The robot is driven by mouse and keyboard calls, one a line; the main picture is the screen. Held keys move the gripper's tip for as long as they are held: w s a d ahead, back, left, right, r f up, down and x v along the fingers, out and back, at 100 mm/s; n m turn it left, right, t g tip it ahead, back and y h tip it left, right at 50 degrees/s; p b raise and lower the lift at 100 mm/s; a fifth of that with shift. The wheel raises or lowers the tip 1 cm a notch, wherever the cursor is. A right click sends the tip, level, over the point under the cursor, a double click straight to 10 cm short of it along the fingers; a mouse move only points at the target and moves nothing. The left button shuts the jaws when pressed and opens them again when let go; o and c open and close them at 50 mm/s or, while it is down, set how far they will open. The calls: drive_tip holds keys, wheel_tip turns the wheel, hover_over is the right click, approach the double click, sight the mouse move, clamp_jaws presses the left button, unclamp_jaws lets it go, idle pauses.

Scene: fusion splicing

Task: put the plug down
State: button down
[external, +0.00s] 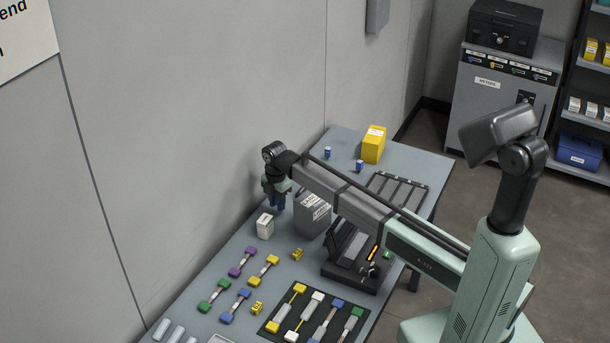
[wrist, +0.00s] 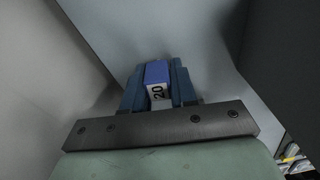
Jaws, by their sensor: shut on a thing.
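The plug (wrist: 156,72) shows in the wrist view with a blue top and a white face marked "20". It sits between the two blue fingers of my gripper (wrist: 158,88), which is shut on it. In the external view my gripper (external: 276,203) points down over the far left part of the grey-blue table (external: 240,245), close to the wall. There the plug cannot be told apart from the blue fingers. I cannot tell whether the plug touches the table.
A grey bin (external: 312,214) stands just right of my gripper, and a small white box (external: 265,226) is in front. Two small blue-and-white pieces (external: 328,152) (external: 360,166) and a yellow box (external: 373,145) stand farther back. A black device (external: 350,272) and several coloured connectors lie nearer.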

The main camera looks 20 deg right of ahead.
wheel_tip(320, 180, up, 9)
drive_tip(key=shift+f, duration=0.15)
drive_tip(key=shift+d, duration=0.15)
drive_tip(key=w+d+r+m, duration=0.1)
drive_tip(key=w+d+m, duration=0.1)
drive_tip(key=w+d, duration=0.5)
drive_tip(key=w+d+r+m, duration=0.1)
drive_tip(key=w+d, duration=0.1)
drive_tip(key=d, duration=0.9)
wheel_tip(320, 180, up, 7)
drive_tip(key=m, duration=0.4)
hover_over(369, 134)
drive_tip(key=shift+a+f, duration=0.1)
drive_tip(key=shift+f, duration=4.45)
drive_tip(key=c, duration=0.9)
unclamp_jaws()
drive_tip(key=shift+f, duration=0.1)
